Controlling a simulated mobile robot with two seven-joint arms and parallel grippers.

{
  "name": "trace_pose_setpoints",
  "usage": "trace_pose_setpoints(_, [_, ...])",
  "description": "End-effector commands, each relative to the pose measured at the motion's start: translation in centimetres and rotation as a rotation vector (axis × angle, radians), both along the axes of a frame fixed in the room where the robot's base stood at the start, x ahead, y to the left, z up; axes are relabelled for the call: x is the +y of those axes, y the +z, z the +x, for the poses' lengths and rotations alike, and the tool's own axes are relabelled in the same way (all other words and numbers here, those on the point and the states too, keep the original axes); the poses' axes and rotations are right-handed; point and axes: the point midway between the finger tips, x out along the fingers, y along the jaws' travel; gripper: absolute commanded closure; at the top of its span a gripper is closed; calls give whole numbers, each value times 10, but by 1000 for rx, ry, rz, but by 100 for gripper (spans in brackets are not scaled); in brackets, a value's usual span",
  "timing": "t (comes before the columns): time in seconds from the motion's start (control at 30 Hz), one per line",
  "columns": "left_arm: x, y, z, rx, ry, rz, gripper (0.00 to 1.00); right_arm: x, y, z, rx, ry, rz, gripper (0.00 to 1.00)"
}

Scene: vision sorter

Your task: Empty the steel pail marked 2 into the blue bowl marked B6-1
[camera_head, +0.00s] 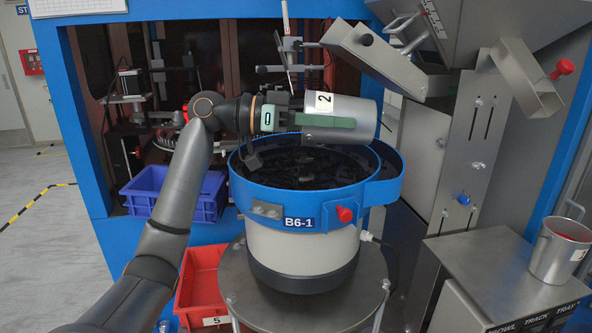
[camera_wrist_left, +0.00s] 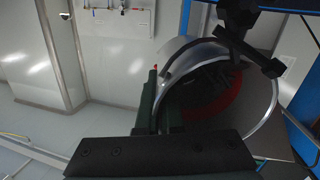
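In the left wrist view a round steel rim (camera_wrist_left: 172,73) stands beyond the fingers, with a dark inside and a dull red area. I cannot tell how much the pail holds. Dark matter covers the bowl's inside. My right gripper is not in view.
A steel chute (camera_head: 375,58) hangs just above right of the pail. A blue crate (camera_head: 172,192) and a red bin (camera_head: 203,276) stand left of the bowl. Another steel pail (camera_head: 556,256) with red contents stands on the cabinet at the right.

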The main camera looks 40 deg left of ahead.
Motion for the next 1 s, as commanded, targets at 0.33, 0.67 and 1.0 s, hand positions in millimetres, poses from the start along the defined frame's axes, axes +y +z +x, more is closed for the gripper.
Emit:
trace_pose_setpoints(0.33, [2,8,-2,-29,1,-31,100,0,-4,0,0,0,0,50])
trace_pose_setpoints(0.67, [4,13,-3,-48,1,-59,100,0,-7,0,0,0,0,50])
trace_pose_setpoints(1.0, [5,18,-4,-68,1,-87,100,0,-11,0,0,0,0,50])
